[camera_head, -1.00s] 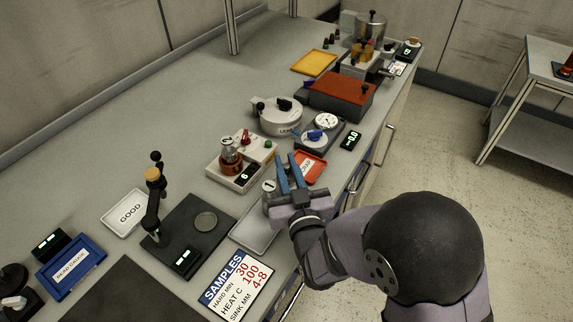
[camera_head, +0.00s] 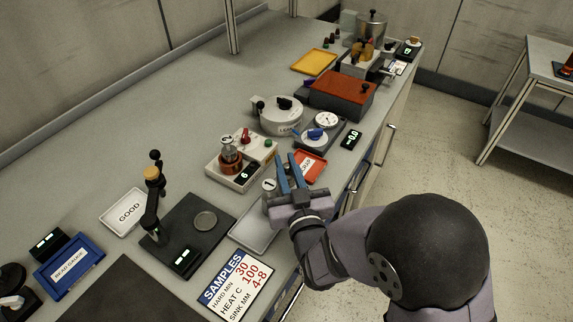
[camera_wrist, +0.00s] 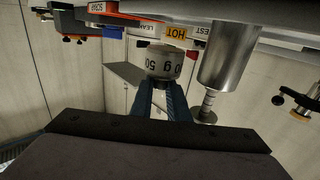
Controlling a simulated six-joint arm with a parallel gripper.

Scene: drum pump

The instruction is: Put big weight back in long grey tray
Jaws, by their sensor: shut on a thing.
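The big weight (camera_wrist: 164,65) is a pale grey cylinder with black figures. It shows in the wrist view at the ends of my blue fingers (camera_wrist: 162,88), which are shut on it. In the head view my gripper (camera_head: 286,158) is near the right end of the long grey tray (camera_head: 252,234), and I cannot make out the held weight clearly there. A smaller pale round-topped metal piece (camera_head: 268,185) stands beside the fingers, at the tray's far end. My wrist and fingers partly hide the tray.
A red scrap tray (camera_head: 311,167) lies right of the fingers. A flask (camera_head: 230,158) stands on a white unit just beyond. A dark plate (camera_head: 205,245) and the samples sign (camera_head: 236,282) flank the tray. In the wrist view a tall steel cylinder (camera_wrist: 228,60) is close on the right.

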